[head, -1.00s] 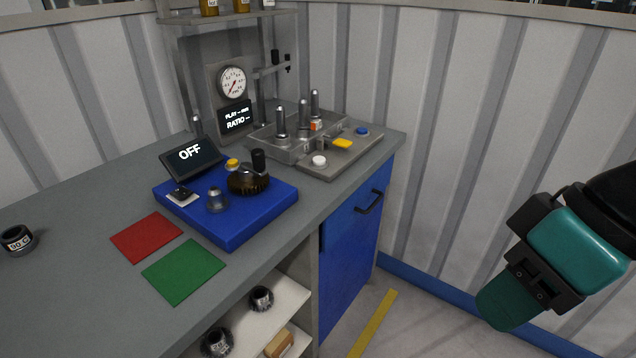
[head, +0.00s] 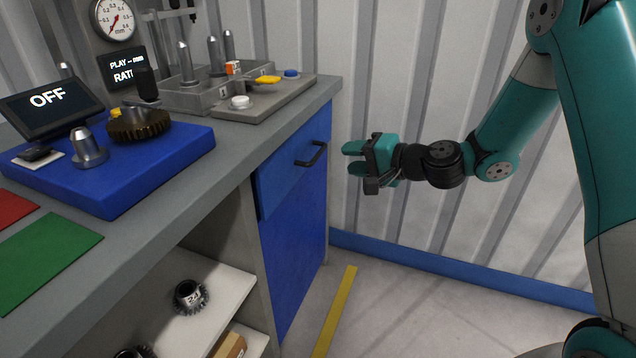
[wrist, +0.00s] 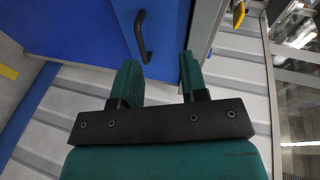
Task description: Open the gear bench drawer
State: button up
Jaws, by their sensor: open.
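The gear bench drawer (head: 285,168) is a blue front at the right end of the bench, below the grey top, and it looks closed. Its dark bar handle (head: 312,154) is on the front; the handle also shows in the wrist view (wrist: 142,38). My gripper (head: 350,159) is open and empty, to the right of the handle and apart from it, fingers pointing toward the drawer. In the wrist view my gripper's two green fingers (wrist: 158,78) stand apart, with the handle just beyond them, nearer the left finger.
A blue cupboard front (head: 292,245) lies below the drawer. An open shelf (head: 215,300) with gears is to its left. The bench top (head: 190,165) holds a fixture (head: 245,95) near its right edge. The ribbed wall stands behind my arm; the floor before the cupboard is clear.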

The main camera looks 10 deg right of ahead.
aim_at(319, 156)
jog(key=w+d+f+m+t+h+b, duration=0.1)
jog(key=w+d+f+m+t+h, duration=0.15)
jog(key=d+f, duration=0.25)
jog(key=shift+m+y, duration=0.35)
jog(key=shift+y, duration=0.1)
jog(key=x, duration=1.7)
jog(key=shift+s+a+f, duration=0.1)
jog(key=shift+a+f, duration=0.05)
jog(key=shift+a, duration=0.05)
grip_shut()
